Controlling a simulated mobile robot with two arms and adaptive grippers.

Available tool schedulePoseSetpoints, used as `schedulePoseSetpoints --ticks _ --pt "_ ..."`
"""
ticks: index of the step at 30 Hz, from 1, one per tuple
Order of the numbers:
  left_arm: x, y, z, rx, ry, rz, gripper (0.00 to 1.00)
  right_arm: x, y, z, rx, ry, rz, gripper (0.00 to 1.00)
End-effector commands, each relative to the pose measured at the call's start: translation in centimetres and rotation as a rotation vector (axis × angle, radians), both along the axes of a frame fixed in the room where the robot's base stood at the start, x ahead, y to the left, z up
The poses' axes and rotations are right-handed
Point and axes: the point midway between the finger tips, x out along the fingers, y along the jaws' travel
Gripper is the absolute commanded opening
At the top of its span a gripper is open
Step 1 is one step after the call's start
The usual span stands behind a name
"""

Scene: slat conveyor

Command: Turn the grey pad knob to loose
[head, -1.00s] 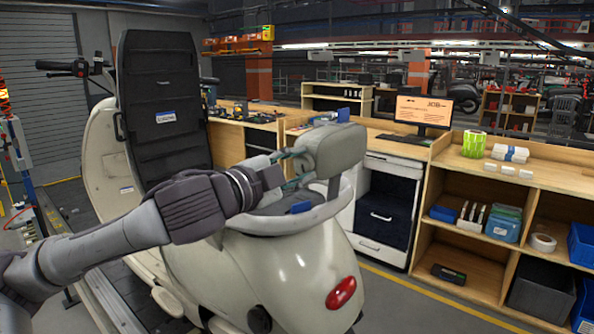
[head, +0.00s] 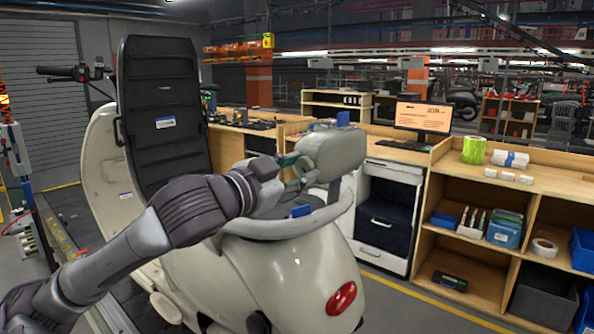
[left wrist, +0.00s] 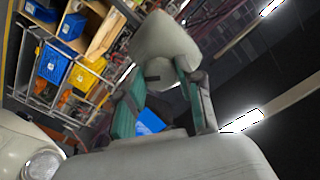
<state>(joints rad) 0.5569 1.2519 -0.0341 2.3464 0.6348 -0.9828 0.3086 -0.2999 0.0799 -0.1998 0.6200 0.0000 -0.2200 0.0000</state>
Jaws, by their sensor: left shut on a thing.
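The cream scooter carries a grey backrest pad (head: 330,152) on a post above its tail. My left gripper (head: 294,170), with teal fingertips, is at the near left side of this pad. In the left wrist view the pad (left wrist: 165,38) stands just beyond the fingers. A rounded grey knob (left wrist: 160,73) sits between the two fingers of the left gripper (left wrist: 158,88), which is shut on it. In the head view the knob is mostly hidden by the fingers. Its turn position cannot be read. My right gripper is not in view.
The black seat (head: 162,110) stands raised to the left of the arm. The curved grab rail (head: 285,228) runs below the gripper, with a blue piece (head: 300,211) near it. A wooden workbench (head: 500,170) with bins and a monitor (head: 422,117) stands behind and right.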

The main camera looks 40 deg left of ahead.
Motion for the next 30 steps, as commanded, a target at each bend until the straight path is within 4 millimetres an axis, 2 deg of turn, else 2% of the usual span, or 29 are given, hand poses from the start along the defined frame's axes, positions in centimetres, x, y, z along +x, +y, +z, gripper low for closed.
schedulePoseSetpoints --ticks 30 --pt "0.02 -0.16 -0.16 -0.425 0.038 -0.003 0.02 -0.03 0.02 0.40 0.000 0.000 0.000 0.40"
